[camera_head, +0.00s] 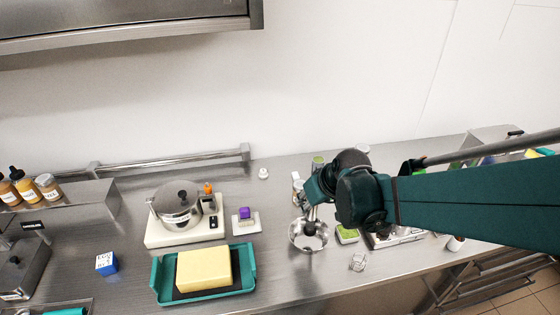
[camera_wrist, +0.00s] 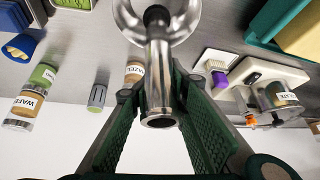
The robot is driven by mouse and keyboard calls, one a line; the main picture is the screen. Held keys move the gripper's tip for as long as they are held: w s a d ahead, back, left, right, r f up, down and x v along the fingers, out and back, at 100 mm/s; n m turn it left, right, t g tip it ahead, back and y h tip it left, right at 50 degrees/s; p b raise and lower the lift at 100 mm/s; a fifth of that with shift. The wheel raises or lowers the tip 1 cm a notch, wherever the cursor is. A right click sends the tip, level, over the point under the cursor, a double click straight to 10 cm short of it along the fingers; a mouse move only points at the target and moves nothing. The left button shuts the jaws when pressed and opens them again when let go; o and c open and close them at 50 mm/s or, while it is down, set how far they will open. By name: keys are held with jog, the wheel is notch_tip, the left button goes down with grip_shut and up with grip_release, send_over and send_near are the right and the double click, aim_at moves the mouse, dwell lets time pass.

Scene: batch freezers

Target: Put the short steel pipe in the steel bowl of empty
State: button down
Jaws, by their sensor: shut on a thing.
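The short steel pipe (camera_wrist: 160,80) is shiny and cylindrical, with an open end facing the wrist camera. My gripper (camera_wrist: 157,98) has its two green ridged fingers on either side of the pipe and is shut on it. The steel bowl (camera_wrist: 187,22) lies beyond the pipe's far end in the wrist view. In the head view the steel bowl (camera_head: 296,243) stands on the counter below my gripper (camera_head: 312,211). A dark round piece shows over the bowl at the pipe's far end; I cannot tell whether it touches the bowl.
A green container (camera_head: 347,234) stands close right of the bowl. A white scale with a purple block (camera_head: 244,213), a pot (camera_head: 178,203) on a cream base and a teal tray (camera_head: 247,287) with a yellow block are left. Jars stand behind. Counter in front of the bowl is mostly clear.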

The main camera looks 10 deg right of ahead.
aim_at(316, 208)
jog(key=shift+f, duration=0.8)
jog(key=shift+f, duration=0.15)
jog(key=shift+f+b, duration=0.45)
jog(key=shift+f, duration=1.45)
jog(key=shift+f, duration=0.2)
jog(key=c, duration=2.2)
grip_release()
jog(key=shift+r, duration=0.25)
jog(key=shift+s, duration=0.1)
jog(key=shift+p+v, duration=1.1)
jog(key=shift+v, duration=4.8)
